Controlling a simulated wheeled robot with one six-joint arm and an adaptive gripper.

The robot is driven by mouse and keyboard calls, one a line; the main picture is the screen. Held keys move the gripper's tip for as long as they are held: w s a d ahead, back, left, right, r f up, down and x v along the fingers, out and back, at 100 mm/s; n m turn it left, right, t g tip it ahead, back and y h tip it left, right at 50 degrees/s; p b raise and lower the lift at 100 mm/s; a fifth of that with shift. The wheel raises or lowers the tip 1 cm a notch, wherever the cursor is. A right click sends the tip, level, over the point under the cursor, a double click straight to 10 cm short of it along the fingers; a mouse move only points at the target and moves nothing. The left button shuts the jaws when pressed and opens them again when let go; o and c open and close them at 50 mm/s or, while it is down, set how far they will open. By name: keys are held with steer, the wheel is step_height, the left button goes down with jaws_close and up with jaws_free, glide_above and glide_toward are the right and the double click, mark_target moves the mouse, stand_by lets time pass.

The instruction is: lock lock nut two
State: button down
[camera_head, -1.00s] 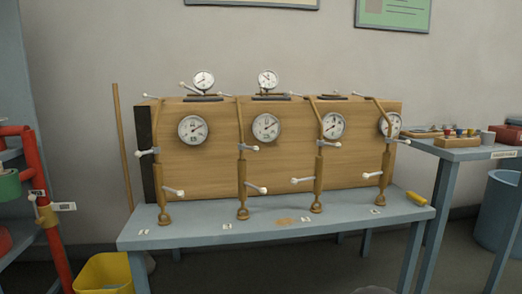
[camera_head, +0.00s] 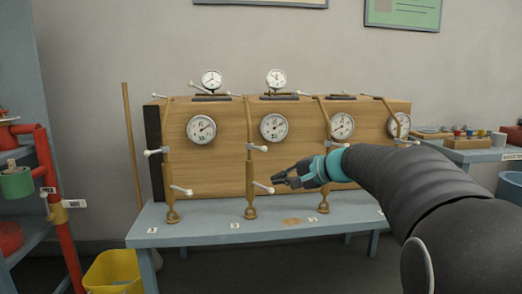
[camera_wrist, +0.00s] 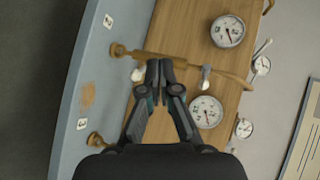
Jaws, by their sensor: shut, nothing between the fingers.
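Several upright brass pipes stand in front of a wooden board (camera_head: 225,165). The second pipe from the left (camera_head: 250,170), behind table label 2 (camera_head: 235,225), has a white-tipped upper handle (camera_head: 257,148) and lower handle (camera_head: 263,187). I cannot tell which part is called the lock nut. My gripper (camera_head: 276,181) is shut and empty, just right of the lower handle. In the wrist view, that pipe (camera_wrist: 185,62) runs sideways past my closed fingertips (camera_wrist: 160,66), with the lower handle's white end (camera_wrist: 138,74) on their left and the upper one (camera_wrist: 205,75) on their right. Contact is unclear.
Round gauges (camera_head: 274,127) are fixed on the board. The blue-grey table (camera_head: 190,232) holds the rig. A red frame (camera_head: 65,215) and yellow bin (camera_head: 113,272) stand at the left. A side table (camera_head: 480,154) with small parts is at the right.

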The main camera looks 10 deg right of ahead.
mark_target(264, 149)
steer(key=w+d+r+m+t+y, duration=0.1)
steer(key=w+d+r+m+t, duration=0.2)
steer(key=w+d, duration=0.6)
steer(key=shift+w+m+t, duration=0.3)
steer(key=shift+w+t, duration=0.2)
steer(key=shift+w, duration=0.75)
steer(key=shift+r, duration=0.1)
steer(key=r+p+x, duration=0.1)
steer(key=p+x, duration=0.1)
steer(key=x, duration=0.8)
steer(key=shift+s+a+f, duration=0.1)
steer(key=shift+s+a, duration=0.5)
steer(key=shift+s, duration=0.25)
steer(key=shift+s+a, duration=0.65)
steer(key=shift+s, duration=0.2)
steer(key=shift+s+a+b, duration=0.1)
steer(key=shift+s+b, duration=0.05)
steer(key=shift+b, duration=0.15)
